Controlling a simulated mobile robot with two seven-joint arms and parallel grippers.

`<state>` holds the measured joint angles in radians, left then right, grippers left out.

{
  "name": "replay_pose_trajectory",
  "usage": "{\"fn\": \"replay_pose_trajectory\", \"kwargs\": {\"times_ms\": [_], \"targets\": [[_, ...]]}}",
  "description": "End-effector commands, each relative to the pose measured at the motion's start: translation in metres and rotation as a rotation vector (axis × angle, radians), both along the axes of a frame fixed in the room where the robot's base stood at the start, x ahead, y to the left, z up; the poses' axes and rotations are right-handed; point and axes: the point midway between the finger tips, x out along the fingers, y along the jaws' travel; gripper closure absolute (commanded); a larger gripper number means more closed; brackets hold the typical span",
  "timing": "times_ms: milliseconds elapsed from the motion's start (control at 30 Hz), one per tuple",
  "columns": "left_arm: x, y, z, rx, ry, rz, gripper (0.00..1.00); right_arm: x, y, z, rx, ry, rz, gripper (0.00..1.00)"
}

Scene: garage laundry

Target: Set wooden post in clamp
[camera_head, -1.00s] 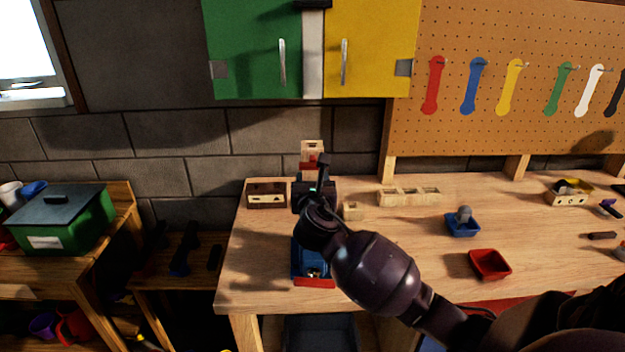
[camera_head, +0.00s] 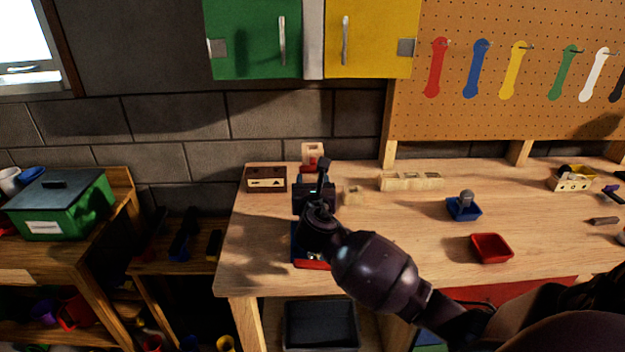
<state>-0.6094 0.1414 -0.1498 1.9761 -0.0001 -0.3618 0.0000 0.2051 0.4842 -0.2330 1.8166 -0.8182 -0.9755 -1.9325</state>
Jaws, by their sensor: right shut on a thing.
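My right gripper (camera_head: 313,178) is above the left part of the workbench, seen from behind its dark wrist. It is shut on a light wooden piece, likely the wooden post (camera_head: 312,149), which shows just beyond it with a red part at its lower edge. The fingertips are mostly hidden. A blue and red fixture (camera_head: 313,265), possibly the clamp, sits near the bench's front left edge, partly covered by my right arm. I cannot tell whether the post touches anything. My left gripper is not in view.
The workbench (camera_head: 400,225) holds a dark wooden box (camera_head: 266,179), a small wooden block (camera_head: 352,194), a long wooden holder (camera_head: 410,181), a blue tray (camera_head: 463,209) and a red tray (camera_head: 491,248). The bench's middle is fairly clear. A green bin (camera_head: 62,207) stands left.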

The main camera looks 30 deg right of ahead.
Motion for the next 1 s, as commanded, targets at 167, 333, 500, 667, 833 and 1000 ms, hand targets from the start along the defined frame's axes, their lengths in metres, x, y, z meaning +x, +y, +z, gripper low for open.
{"fn": "replay_pose_trajectory", "kwargs": {"times_ms": [167, 333, 500, 667, 833, 1000], "targets": [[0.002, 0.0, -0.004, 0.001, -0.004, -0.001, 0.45, 0.0, 0.0, -0.011, 0.001, -0.001, 0.001, 0.81], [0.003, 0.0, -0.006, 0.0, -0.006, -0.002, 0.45, 0.0, 0.0, -0.02, -0.001, -0.001, 0.001, 0.81], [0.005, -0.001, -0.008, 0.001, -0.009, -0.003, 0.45, 0.0, 0.0, -0.026, -0.001, -0.001, 0.001, 0.81], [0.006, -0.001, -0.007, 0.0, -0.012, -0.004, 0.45, 0.0, 0.0, -0.029, 0.0, -0.001, 0.001, 0.81], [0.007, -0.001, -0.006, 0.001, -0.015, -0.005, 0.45, 0.0, 0.0, -0.029, 0.0, -0.001, 0.001, 0.81], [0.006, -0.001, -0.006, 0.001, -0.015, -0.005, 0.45, 0.0, 0.0, -0.029, 0.0, -0.001, 0.001, 0.46]]}}
